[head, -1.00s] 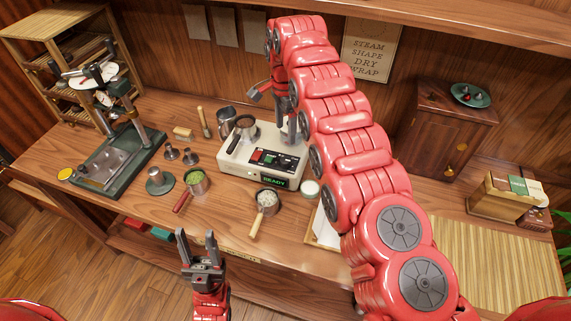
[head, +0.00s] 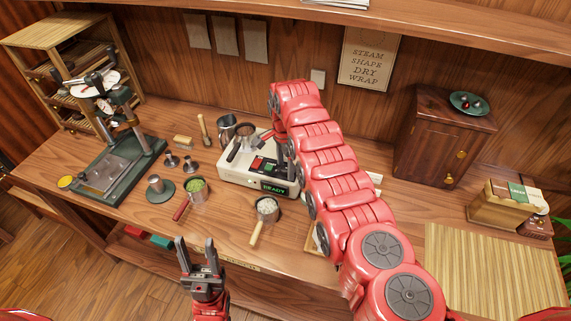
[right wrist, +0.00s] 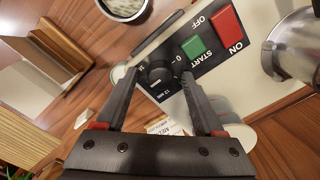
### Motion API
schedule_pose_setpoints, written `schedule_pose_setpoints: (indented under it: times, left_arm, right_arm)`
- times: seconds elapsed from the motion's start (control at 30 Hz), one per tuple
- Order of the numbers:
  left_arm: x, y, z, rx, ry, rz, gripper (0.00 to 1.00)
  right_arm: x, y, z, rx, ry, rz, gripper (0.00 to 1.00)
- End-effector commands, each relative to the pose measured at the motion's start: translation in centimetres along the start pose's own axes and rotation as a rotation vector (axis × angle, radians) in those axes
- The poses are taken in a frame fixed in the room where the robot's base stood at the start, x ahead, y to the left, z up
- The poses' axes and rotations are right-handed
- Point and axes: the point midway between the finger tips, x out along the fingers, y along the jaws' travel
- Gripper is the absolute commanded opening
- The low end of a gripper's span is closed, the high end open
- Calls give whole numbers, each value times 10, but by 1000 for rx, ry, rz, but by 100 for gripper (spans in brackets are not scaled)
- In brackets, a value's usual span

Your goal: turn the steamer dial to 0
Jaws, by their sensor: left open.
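The steamer (head: 235,172) is a cream box on the bench, with a red button, a green button and a lit READY display (head: 273,187). In the right wrist view its black dial (right wrist: 157,75) sits beside the green START button (right wrist: 193,46) and the red ON button (right wrist: 227,28). A 0 and 12 MIN are printed around the dial; its exact setting is too small to tell. My right gripper (right wrist: 160,77) is open, its fingertips on either side of the dial with gaps showing. My arm hides the dial in the head view. My left gripper (head: 197,247) is open and empty before the bench.
A steel pitcher (head: 226,129) stands behind the steamer. A green-based press (head: 125,165) is at left, a wooden cabinet (head: 435,140) and a bamboo mat (head: 490,270) at right.

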Motion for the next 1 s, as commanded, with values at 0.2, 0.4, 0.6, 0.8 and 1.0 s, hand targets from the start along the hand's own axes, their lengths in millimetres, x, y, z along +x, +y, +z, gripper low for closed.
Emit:
schedule_pose_setpoints:
  times: [0.2, 0.4, 0.6, 0.8, 1.0]
  left_arm:
    - [0, 0, 0, 0, 0, 0, 50]
    - [0, 0, 0, 0, 0, 0, 50]
    - [-2, 0, 0, 0, 0, 0, 50]
    - [-11, 0, 2, 0, 0, 0, 50]
    - [-28, 1, 5, 0, 0, 0, 50]
  right_arm:
    - [0, 0, 0, 0, 0, 0, 28]
    - [0, 0, 0, 0, 0, 0, 0]
    - [0, 0, 0, -8, 0, -1, 0]
    - [2, -1, -1, -67, 1, -4, 0]
    - [5, 0, -1, -197, 1, -1, 0]
